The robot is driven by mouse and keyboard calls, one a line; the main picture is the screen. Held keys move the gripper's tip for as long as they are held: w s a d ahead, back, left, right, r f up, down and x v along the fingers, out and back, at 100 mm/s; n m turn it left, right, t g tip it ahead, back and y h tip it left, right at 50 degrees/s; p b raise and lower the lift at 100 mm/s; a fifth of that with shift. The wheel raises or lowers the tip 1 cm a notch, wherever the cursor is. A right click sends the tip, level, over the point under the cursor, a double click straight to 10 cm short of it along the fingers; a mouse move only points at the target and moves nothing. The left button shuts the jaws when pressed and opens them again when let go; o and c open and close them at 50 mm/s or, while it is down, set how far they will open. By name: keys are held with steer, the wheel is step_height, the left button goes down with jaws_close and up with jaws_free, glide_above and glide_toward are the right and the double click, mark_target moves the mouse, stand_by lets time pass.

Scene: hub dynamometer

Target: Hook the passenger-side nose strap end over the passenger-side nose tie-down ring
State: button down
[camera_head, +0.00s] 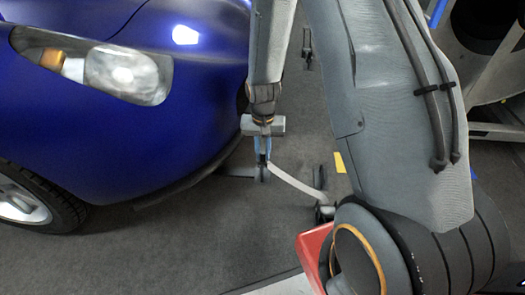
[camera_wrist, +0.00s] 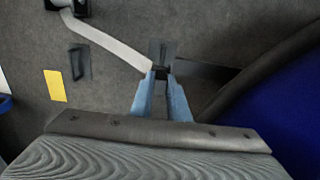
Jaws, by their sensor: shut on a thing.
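My gripper (camera_head: 262,160) is low in front of the blue car's nose in the head view. Its two blue fingers (camera_wrist: 161,80) are shut on the strap end, which is mostly hidden between the fingertips. The pale grey strap (camera_head: 298,187) runs slack from the fingers to a dark fitting (camera_head: 324,213) at the right; it also shows in the wrist view (camera_wrist: 108,44). A dark bar (camera_wrist: 205,70) reaches from near the fingertips toward the car. A dark upright piece (camera_wrist: 161,49) stands just beyond the fingertips. I cannot make out the ring itself or any contact with it.
The blue car (camera_head: 120,120) fills the left of the head view. A dark plate (camera_wrist: 79,61) and a yellow floor mark (camera_wrist: 55,85) lie beside the strap. A red block (camera_head: 312,250) is near my arm's base. Grey floor (camera_head: 190,250) is clear in front of the car.

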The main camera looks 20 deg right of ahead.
steer(key=shift+f, duration=0.35)
steer(key=c, duration=1.6)
jaws_free()
step_height(320, 180, up, 8)
steer(key=p, duration=0.4)
